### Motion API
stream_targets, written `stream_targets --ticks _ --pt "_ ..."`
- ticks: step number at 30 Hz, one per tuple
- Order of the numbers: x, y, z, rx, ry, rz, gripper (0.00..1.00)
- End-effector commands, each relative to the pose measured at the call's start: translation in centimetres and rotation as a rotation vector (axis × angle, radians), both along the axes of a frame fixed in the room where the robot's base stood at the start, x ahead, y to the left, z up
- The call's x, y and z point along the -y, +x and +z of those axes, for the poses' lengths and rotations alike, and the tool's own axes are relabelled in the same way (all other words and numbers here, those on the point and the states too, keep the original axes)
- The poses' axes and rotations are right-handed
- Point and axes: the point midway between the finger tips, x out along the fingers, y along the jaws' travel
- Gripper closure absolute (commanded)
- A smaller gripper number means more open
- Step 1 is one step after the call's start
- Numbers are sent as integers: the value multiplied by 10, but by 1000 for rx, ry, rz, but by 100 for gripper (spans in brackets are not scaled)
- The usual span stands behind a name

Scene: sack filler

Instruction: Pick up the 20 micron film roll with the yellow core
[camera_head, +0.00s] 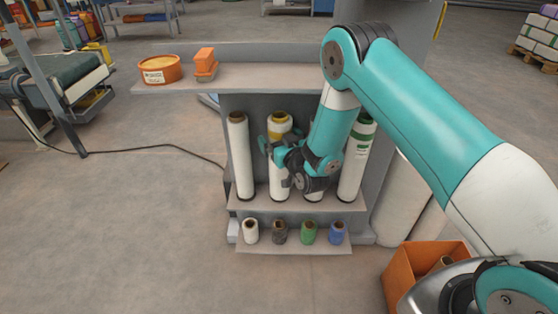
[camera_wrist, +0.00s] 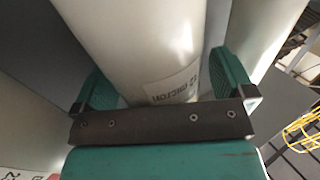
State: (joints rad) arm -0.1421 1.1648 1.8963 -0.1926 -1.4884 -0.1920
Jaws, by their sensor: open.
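The film roll with the yellow core (camera_head: 279,122) is a tall white roll standing upright on the rack, second from the left. My gripper (camera_head: 275,153) is in front of it at mid height and covers part of it. In the wrist view a white film roll (camera_wrist: 135,40) lies between the two teal fingers of my gripper (camera_wrist: 166,80), which are open on either side. Its label reads "micron"; the number is hard to make out. Gaps show beside the roll, wider at the right finger. Its core is out of the wrist view.
White rolls stand close by: one with a brown core (camera_head: 238,155) at left, one with green marks (camera_head: 358,155) at right, another partly behind my arm. An upper shelf (camera_head: 245,78) holds an orange tub (camera_head: 160,70) and orange block (camera_head: 205,62). Several small rolls sit below.

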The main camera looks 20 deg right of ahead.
Motion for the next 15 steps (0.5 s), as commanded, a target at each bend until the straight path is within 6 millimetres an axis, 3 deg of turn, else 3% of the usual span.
stream_targets --ticks 1,12,14,15 --pt "0 0 0 0 0 0 0" --pt "0 0 0 0 0 0 85" --pt "0 0 0 0 0 0 99" --pt "0 0 2 5 1 -1 100"
